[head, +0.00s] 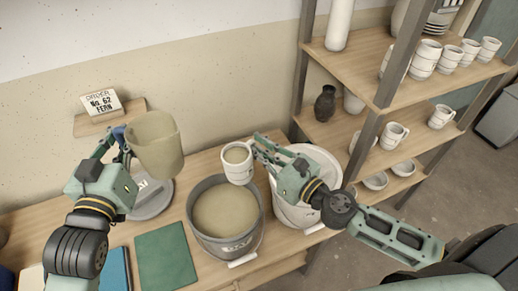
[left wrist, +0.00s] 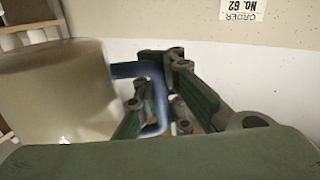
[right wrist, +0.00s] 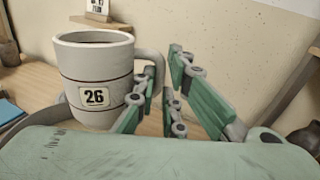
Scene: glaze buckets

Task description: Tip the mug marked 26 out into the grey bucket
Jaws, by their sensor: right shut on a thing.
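The white mug marked 26 (head: 237,165) is held nearly upright above the back rim of the grey bucket (head: 236,245), with tan liquid inside. Its 26 label shows in the right wrist view (right wrist: 95,98). My right gripper (head: 257,150) is shut on the mug's handle, to the right of the mug. The grey bucket stands on the table with tan glaze in it. My left gripper (head: 120,140) is around the blue handle (left wrist: 158,100) of a tan jug (head: 155,145) and seems to hold it above the table, left of the bucket.
A white bucket (head: 326,165) stands right of the grey bucket, partly behind my right gripper. A round grey disc (head: 152,203) and a green book (head: 164,256) lie to the left. A shelf (head: 352,70) with mugs and bowls is at the right. An order card (head: 101,103) stands on a wall ledge.

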